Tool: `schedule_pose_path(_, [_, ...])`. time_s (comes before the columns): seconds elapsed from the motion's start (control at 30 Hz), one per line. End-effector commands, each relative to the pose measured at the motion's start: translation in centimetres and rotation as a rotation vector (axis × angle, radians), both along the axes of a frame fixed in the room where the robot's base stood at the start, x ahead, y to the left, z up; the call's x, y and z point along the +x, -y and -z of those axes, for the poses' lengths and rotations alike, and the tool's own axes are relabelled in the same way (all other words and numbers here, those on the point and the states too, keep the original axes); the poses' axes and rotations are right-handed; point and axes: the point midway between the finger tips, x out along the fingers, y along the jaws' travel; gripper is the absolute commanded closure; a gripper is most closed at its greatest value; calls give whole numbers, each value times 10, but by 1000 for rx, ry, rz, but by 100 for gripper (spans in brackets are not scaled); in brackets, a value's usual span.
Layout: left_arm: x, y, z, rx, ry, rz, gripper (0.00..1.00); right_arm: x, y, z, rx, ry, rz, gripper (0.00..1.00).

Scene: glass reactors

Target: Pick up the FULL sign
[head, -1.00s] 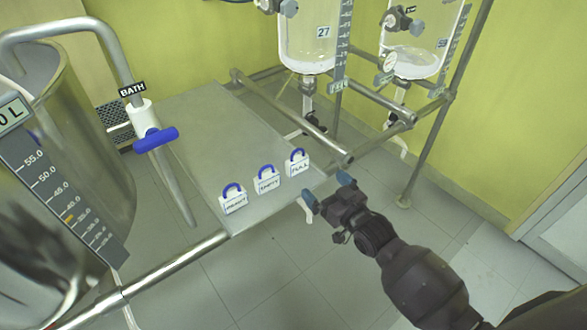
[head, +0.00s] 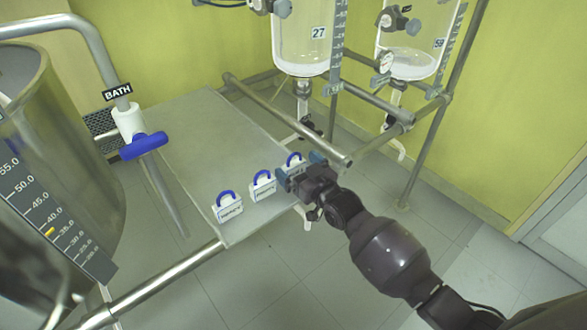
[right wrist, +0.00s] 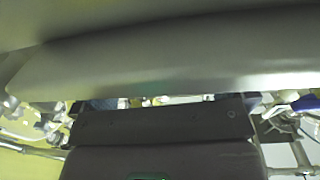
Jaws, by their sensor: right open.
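The FULL sign (head: 293,159), a small white tag with a blue loop handle, stands on the grey shelf (head: 205,135) near its right edge. It is the rightmost of three such signs, and my gripper hides most of its face. My right gripper (head: 299,166) is open, with its blue fingertips at the sign in the head view. I cannot tell whether they touch it or straddle it. In the right wrist view a blurred grey surface (right wrist: 170,70) fills the upper part, and the sign cannot be made out. My left gripper is not in view.
The middle sign (head: 263,190) and the left sign (head: 228,212) stand close beside the FULL sign. A metal vessel (head: 75,130) and the blue-handled BATH valve (head: 143,146) are on the left. Glass reactors (head: 302,45) and frame pipes (head: 290,120) stand behind.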

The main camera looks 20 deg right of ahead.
Motion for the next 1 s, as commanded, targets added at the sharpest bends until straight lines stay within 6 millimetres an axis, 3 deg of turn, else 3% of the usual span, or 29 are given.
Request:
schedule_pose_path(0.2, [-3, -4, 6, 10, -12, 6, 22, 18, -6, 2, 2, -2, 0, 0])
schedule_pose_path(0.47, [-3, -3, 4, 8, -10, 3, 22, 20, -6, 0, 0, 0, 1, 0])
schedule_pose_path(0.8, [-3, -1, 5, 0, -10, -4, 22, 20, -6, 1, 0, 0, 1, 51])
schedule_pose_path(1.0, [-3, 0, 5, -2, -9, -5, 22, 20, -6, 0, 0, 0, 1, 54])
